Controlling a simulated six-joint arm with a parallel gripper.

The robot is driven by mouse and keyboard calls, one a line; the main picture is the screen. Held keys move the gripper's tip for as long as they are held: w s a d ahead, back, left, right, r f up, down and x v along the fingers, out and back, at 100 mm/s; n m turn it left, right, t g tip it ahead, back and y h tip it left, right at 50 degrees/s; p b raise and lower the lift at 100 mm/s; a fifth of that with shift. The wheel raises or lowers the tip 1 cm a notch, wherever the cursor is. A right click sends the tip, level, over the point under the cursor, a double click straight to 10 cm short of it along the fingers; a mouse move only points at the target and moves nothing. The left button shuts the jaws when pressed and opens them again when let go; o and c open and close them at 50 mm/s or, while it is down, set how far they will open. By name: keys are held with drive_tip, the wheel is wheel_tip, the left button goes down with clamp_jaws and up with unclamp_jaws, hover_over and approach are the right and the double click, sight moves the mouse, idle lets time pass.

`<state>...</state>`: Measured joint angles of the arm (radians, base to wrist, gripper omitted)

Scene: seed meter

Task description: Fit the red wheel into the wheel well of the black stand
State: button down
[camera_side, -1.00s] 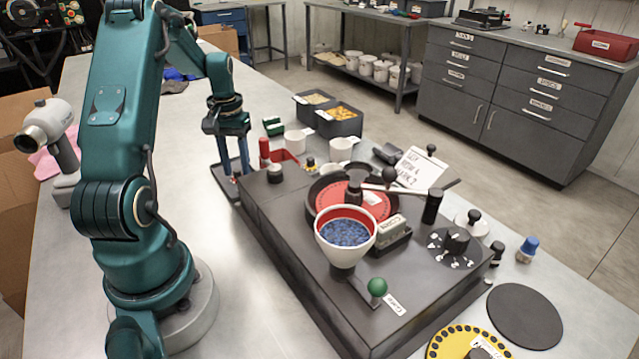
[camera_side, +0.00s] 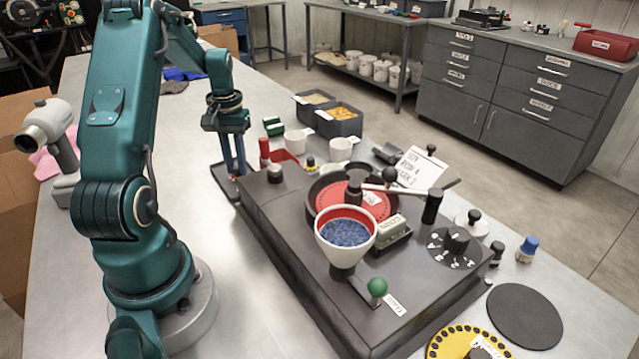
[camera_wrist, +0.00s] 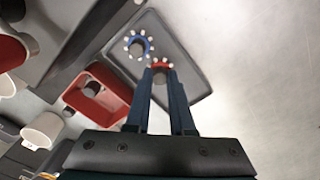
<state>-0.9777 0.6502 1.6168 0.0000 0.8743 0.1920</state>
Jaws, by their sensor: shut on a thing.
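My gripper (camera_wrist: 159,72) points down over the dark shallow tray (camera_wrist: 190,52) at the left end of the bench. Its two dark blue fingers are shut on the red wheel (camera_wrist: 161,66), small with pale pegs on its rim, at the fingertips. In the side view my gripper (camera_side: 236,172) is low over the tray (camera_side: 222,182); the wheel is hard to make out there. The large black stand (camera_side: 300,270) is right of the tray. A round well in its top holds a large red disc (camera_side: 335,200), partly hidden by the hopper; I cannot tell another wheel well.
A blue wheel (camera_wrist: 137,44) with white pegs sits in the tray beside the fingers. A red bin (camera_wrist: 98,92) and white cups (camera_wrist: 42,130) are close by.

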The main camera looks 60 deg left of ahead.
drive_tip(key=shift+r, duration=1.2)
